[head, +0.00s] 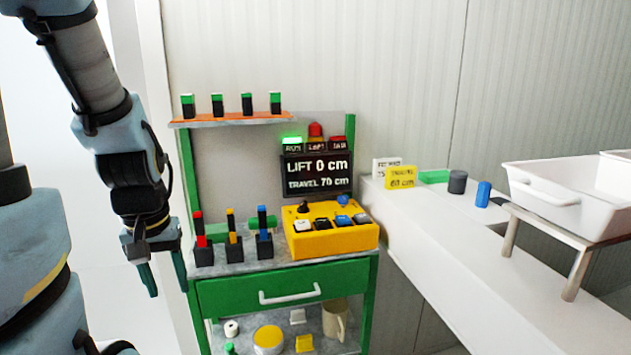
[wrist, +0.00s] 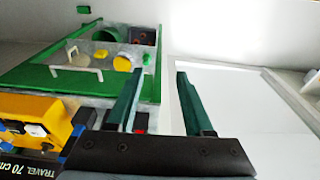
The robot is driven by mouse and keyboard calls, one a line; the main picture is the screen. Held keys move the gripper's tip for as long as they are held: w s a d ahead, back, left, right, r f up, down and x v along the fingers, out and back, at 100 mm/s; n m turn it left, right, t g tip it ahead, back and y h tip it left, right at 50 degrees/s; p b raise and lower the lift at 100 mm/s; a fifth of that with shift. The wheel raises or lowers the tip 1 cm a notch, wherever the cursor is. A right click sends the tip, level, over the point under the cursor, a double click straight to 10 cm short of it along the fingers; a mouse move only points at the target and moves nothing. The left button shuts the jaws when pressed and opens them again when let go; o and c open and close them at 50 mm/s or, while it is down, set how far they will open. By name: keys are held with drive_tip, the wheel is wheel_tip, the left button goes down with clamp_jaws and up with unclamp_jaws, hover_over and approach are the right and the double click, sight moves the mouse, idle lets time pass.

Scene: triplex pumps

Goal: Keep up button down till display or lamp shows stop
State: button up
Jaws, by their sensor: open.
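The yellow control box (head: 332,240) sits on the green cart, with a black knob, a blue knob and a row of small buttons (head: 322,222) on top. Their markings are too small to tell which is up. Behind it the dark display (head: 317,175) reads LIFT 0 cm, TRAVEL 70 cm. My gripper (head: 167,280) is open and empty, pointing down left of the cart, apart from the box. The wrist view shows the box (wrist: 45,112) left of the open fingers.
Red, yellow and blue-topped switches (head: 230,237) stand between my gripper and the box. A shelf (head: 230,119) with several green-topped blocks is above. The white counter at right holds two cards, small cylinders and a white tub (head: 560,190). The cart's drawer (head: 285,292) is shut.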

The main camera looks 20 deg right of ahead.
clamp_jaws()
idle(1.3)
